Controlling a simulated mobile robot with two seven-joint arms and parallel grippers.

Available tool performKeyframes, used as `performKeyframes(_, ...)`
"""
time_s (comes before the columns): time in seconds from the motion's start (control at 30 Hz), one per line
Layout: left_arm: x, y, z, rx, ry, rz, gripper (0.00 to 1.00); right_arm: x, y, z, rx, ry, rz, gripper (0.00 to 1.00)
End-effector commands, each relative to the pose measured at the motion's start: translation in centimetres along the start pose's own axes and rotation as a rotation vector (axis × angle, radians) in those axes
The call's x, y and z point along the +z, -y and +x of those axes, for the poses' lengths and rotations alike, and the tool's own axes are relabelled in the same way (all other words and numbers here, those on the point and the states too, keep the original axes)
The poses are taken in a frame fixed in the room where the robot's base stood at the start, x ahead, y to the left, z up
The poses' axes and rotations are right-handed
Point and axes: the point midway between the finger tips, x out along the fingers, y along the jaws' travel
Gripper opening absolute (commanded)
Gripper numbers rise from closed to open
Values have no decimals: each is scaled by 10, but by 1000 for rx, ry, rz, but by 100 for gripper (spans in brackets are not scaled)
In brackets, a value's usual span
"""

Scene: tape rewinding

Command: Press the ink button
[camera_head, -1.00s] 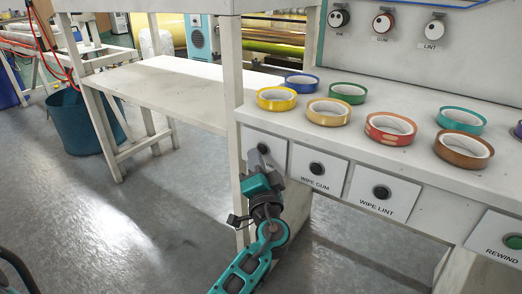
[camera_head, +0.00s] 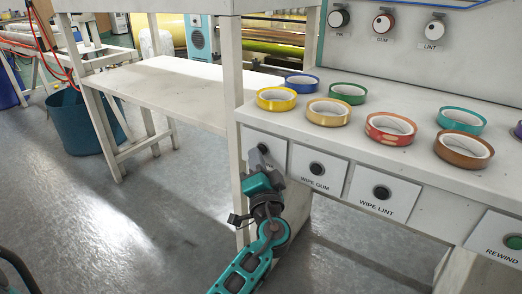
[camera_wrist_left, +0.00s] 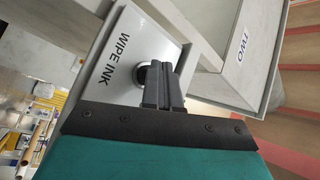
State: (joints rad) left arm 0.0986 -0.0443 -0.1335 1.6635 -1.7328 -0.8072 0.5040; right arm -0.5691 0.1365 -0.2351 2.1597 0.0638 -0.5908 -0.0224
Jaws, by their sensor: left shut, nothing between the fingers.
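The WIPE INK panel (camera_wrist_left: 122,60) is a white plate on the front of the workbench. Its dark round button (camera_wrist_left: 141,74) shows in the left wrist view, partly hidden behind the fingers. In the head view the panel (camera_head: 274,149) is the leftmost one, and my gripper covers much of its lower part and label. My left gripper (camera_head: 258,160) is shut with nothing between its fingers. In the left wrist view its fingertips (camera_wrist_left: 165,70) are right at the button. I cannot tell whether they touch it or whether it is pushed in.
WIPE GUM (camera_head: 316,169), WIPE LINT (camera_head: 381,193) and the green REWIND button (camera_head: 514,242) lie to the right along the front. Several coloured tape rolls, including a yellow one (camera_head: 276,105), stand on the bench top (camera_head: 400,98). A table leg (camera_head: 230,80) rises at the left.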

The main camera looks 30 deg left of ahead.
Motion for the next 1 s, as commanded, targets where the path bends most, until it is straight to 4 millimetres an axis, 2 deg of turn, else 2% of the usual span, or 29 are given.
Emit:
performKeyframes(0.2, 6, 5, -8, 1, 0, 1, 0, -2, -1, 1, 1, -4, -1, 43)
performKeyframes(0.57, 7, 7, -10, 1, 0, 1, 0, -2, -1, 0, 1, -3, -1, 43)
performKeyframes(1.0, 28, 27, -38, 1, 1, 0, 0, 3, 1, -1, -1, 7, 1, 43)
